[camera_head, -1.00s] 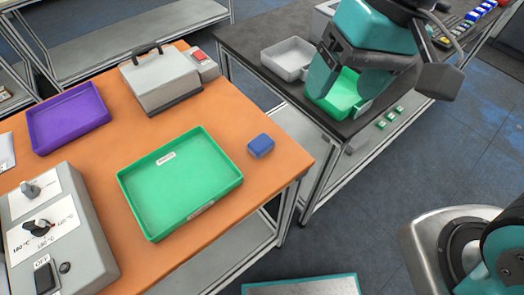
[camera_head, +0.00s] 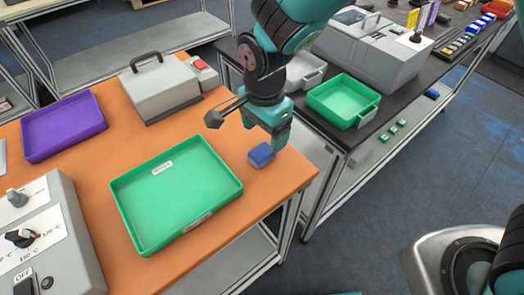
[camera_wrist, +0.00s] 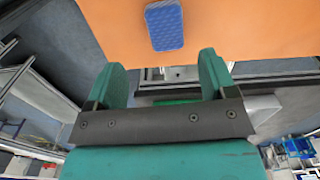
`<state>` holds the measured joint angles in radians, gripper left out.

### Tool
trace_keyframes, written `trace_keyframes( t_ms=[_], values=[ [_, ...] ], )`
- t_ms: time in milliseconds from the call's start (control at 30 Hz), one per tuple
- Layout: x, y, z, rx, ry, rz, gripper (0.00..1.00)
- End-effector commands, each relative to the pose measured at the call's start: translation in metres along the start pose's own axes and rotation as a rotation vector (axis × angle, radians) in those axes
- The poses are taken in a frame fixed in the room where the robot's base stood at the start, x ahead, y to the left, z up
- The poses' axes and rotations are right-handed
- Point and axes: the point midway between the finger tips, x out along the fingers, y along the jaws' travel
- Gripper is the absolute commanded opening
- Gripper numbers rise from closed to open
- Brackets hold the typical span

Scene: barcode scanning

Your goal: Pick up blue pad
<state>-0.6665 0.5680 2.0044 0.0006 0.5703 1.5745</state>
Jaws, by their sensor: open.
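The blue pad (camera_head: 260,155) lies on the orange tabletop, just right of a green tray (camera_head: 175,190), near the table's right edge. In the wrist view the blue pad (camera_wrist: 165,25) shows at the top, beyond and between my fingers and apart from them. My gripper (camera_head: 272,138) is above the table's right edge, close to the pad in the head view. In the wrist view my gripper (camera_wrist: 166,72) is open, with nothing between its two teal fingers.
A purple tray (camera_head: 63,127) and a grey box with a handle (camera_head: 160,88) stand farther back. A control box with knobs (camera_head: 45,235) is at front left. The dark table (camera_head: 335,140) at right holds a grey tray and a smaller green tray (camera_head: 343,100).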

Motion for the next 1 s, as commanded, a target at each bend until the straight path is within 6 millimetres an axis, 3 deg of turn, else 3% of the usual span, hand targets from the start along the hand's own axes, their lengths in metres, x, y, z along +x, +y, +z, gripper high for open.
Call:
trace_keyframes(
  t_ms=[100, 367, 600, 900, 933, 1000],
  values=[
    [0.017, 0.000, 0.000, 0.000, 0.000, 0.002, 0.78],
    [0.036, -0.002, 0.000, -0.001, -0.001, 0.003, 0.78],
    [0.070, -0.007, 0.001, -0.001, -0.001, 0.003, 0.78],
    [0.078, -0.008, 0.001, -0.002, -0.001, -0.001, 0.78],
    [0.078, -0.008, 0.001, -0.002, -0.001, -0.001, 0.75],
    [0.078, -0.008, 0.001, -0.002, -0.001, -0.001, 0.59]
  ],
)
